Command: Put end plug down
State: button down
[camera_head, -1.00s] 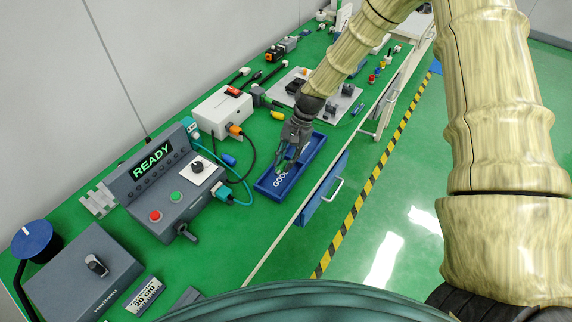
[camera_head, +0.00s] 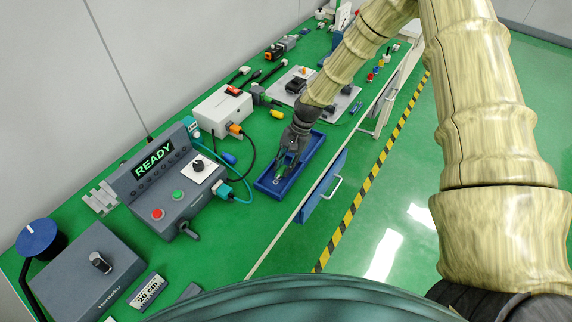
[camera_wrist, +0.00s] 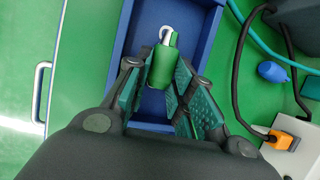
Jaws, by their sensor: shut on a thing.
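The end plug is a small green cylinder (camera_wrist: 161,68), held upright-looking between the fingertips in the wrist view. My gripper (camera_wrist: 160,80) is shut on it; in the head view my gripper (camera_head: 286,166) points down into the near part of a blue tray (camera_head: 317,147). The tray's rim (camera_wrist: 119,45) and floor show around the plug in the wrist view. I cannot tell whether the plug touches the tray floor.
Left of the tray stand a grey control box (camera_head: 170,185) reading READY and a white box (camera_head: 222,108), with cables (camera_head: 245,185) close to the tray. A grey fixture plate (camera_head: 318,100) lies beyond. The green table's front edge is just right of the tray.

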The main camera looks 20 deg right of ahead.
jog(key=shift+s+f, duration=0.3)
jog(key=shift+f, duration=0.2)
jog(key=shift+s+f, duration=0.2)
jog(key=shift+f, duration=0.05)
jog(key=c, duration=1.3)
grip_release()
jog(key=shift+c, duration=0.2)
jog(key=shift+o, duration=0.5)
jog(key=shift+w+a+f, duration=0.15)
jog(key=shift+w+f, duration=0.1)
jog(key=shift+w, duration=0.05)
jog(key=shift+r, duration=0.1)
jog(key=shift+d, duration=0.25)
jog(key=shift+w+d+r, duration=0.1)
jog(key=shift+d+r, duration=0.1)
jog(key=shift+r, duration=0.5)
jog(key=b+v, duration=0.3)
jog(key=v, duration=0.9)
jog(key=shift+w+a, duration=0.2)
jog(key=shift+a, duration=0.1)
jog(key=shift+r, duration=0.15)
